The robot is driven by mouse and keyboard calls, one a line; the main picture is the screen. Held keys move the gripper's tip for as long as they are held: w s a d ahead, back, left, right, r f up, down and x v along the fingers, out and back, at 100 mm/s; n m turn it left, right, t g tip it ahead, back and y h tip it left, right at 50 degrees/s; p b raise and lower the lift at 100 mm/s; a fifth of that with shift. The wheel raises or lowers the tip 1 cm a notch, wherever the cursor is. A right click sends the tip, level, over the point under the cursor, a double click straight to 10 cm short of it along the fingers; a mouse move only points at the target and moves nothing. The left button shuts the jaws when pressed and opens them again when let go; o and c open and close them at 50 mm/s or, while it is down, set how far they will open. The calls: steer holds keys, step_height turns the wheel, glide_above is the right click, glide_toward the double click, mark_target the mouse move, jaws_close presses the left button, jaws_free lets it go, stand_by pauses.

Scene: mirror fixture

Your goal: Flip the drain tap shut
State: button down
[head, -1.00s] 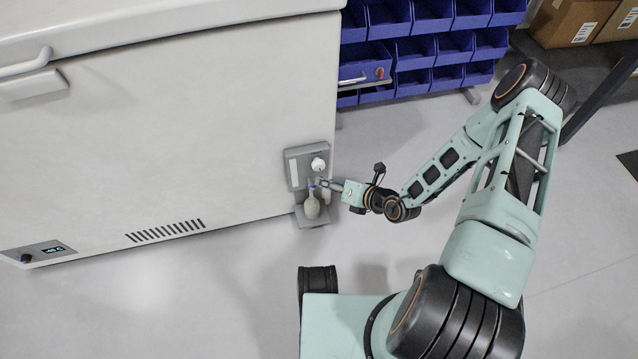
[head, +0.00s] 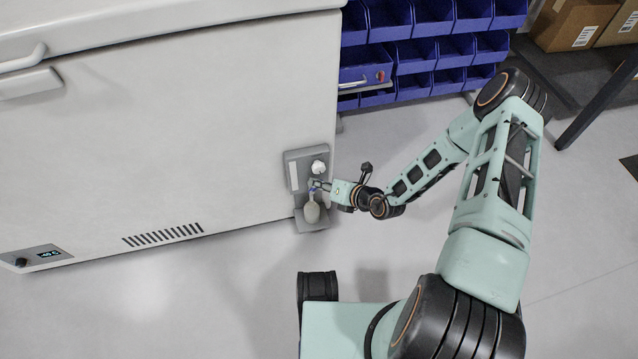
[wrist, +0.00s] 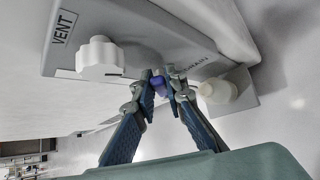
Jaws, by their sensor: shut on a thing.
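The drain tap's blue handle (wrist: 159,86) shows between my fingertips in the wrist view, beside the DRAIN label. My gripper (wrist: 162,83) is shut on it. In the head view my gripper (head: 319,185) reaches in from the right to the grey panel (head: 293,160) on the white chest's lower right corner. Only a small bit of blue handle (head: 313,188) shows there. The tap body is mostly hidden by the fingers.
A white VENT knob (wrist: 100,58) sits close to my fingers, above the tap in the head view. A pale bottle (head: 311,212) stands below the tap on a small grey ledge (head: 312,227). Blue bins (head: 430,50) stand behind. The floor in front is clear.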

steer(key=shift+d, duration=0.15)
steer(key=shift+w+d+f+m+t+y, duration=0.15)
steer(key=shift+f+m+y, duration=0.35)
steer(key=shift+m+y, duration=0.6)
steer(key=shift+s+d+f+m+t+y, duration=0.1)
steer(key=shift+d+f+m+t+y, duration=0.15)
steer(key=shift+f+m+y, duration=0.85)
steer(key=shift+w+d+r+m+t+y, duration=0.15)
steer(key=shift+m+y, duration=0.55)
steer(key=shift+y, duration=0.9)
steer(key=shift+f, duration=0.1)
steer(key=c, duration=2)
jaws_free()
steer(key=shift+o, duration=0.2)
steer(key=shift+d, duration=0.1)
